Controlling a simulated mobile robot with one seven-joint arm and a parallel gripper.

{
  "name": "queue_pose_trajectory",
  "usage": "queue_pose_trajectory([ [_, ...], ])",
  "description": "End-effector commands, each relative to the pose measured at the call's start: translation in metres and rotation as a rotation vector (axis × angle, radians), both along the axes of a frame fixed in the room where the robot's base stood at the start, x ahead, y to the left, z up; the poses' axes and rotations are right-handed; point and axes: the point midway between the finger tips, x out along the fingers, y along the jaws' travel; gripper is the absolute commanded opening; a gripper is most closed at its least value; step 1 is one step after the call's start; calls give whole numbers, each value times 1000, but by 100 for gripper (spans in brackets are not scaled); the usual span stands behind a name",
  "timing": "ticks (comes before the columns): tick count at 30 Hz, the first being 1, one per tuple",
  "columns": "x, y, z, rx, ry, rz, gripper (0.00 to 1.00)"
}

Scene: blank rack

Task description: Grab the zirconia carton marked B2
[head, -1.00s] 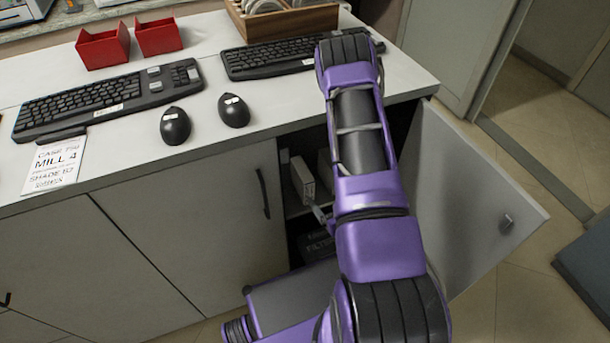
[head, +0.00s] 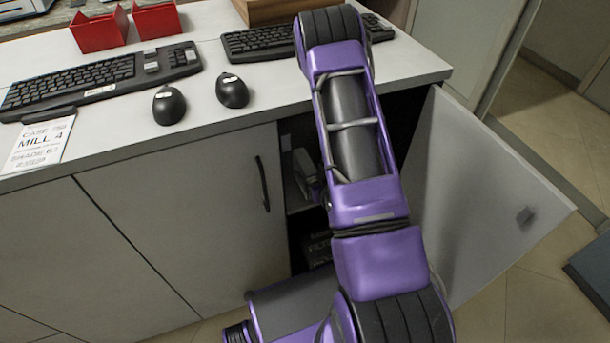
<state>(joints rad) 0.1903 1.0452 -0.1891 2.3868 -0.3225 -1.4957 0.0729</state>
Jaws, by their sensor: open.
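A pale, narrow carton (head: 304,166) stands on the shelf inside the open cabinet, just left of my arm in the head view. Its marking is too small to read, so I cannot tell whether it is B2. Only a small part of my gripper (head: 315,187) shows, in the shadow by the carton's near end; my purple arm hides the rest. It is open. I cannot tell whether it touches the carton. Anything further right on the shelf is hidden behind my arm.
The cabinet door (head: 480,205) stands open on the right. A dark object (head: 318,248) sits in the lower compartment. The white counter (head: 215,55) above holds keyboards (head: 100,80), two mice (head: 232,92), red bins (head: 98,30) and a sheet (head: 38,143) reading MILL 4 and SHADE B2.

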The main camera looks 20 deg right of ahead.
Motion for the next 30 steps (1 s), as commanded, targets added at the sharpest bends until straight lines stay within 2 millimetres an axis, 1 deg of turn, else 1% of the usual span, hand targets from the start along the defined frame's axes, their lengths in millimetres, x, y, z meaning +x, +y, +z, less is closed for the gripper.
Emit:
queue_pose_trajectory([
  [7, 17, 0, -7, -1, -1, 3, 80],
  [12, 42, -1, -17, -1, -1, 3, 80],
  [15, 52, -1, -21, 0, -1, 2, 80],
  [18, 56, -1, -23, 0, 0, 0, 80],
  [23, 56, -1, -23, 0, 0, 0, 80],
  [24, 56, -1, -23, 0, 0, 0, 78],
  [26, 56, -1, -23, 0, 0, 0, 67],
  [30, 56, -1, -23, 0, 0, 0, 42],
])
